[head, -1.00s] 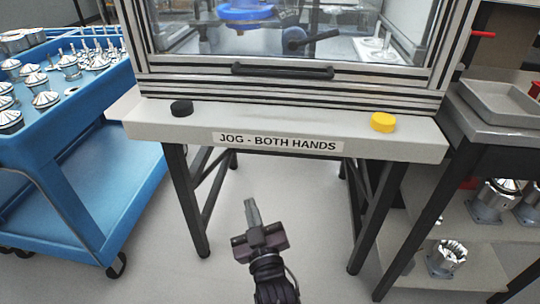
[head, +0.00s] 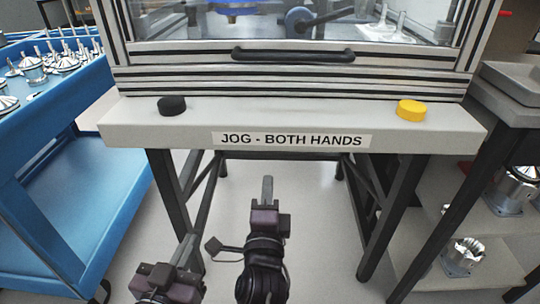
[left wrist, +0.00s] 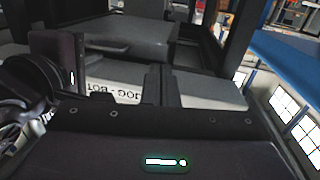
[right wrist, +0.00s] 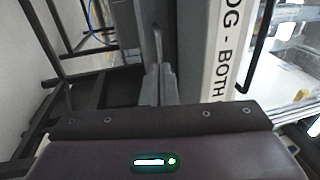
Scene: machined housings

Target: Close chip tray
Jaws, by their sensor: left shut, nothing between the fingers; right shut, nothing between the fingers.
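My right gripper (head: 267,188) is shut and empty, in front of and below the ledge's middle. My left gripper (head: 187,246) is shut and empty, lower and to the left, near the machine's left front leg. Shut fingers also show in the right wrist view (right wrist: 159,82). Neither gripper visibly touches the machine.
A black button (head: 172,106) and a yellow button (head: 411,110) sit on the ledge, below a dark door handle (head: 293,55). A blue cart (head: 95,215) with metal parts stands left. A dark table (head: 515,112) with a grey tray (head: 512,80) stands right. Floor shows between the legs.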

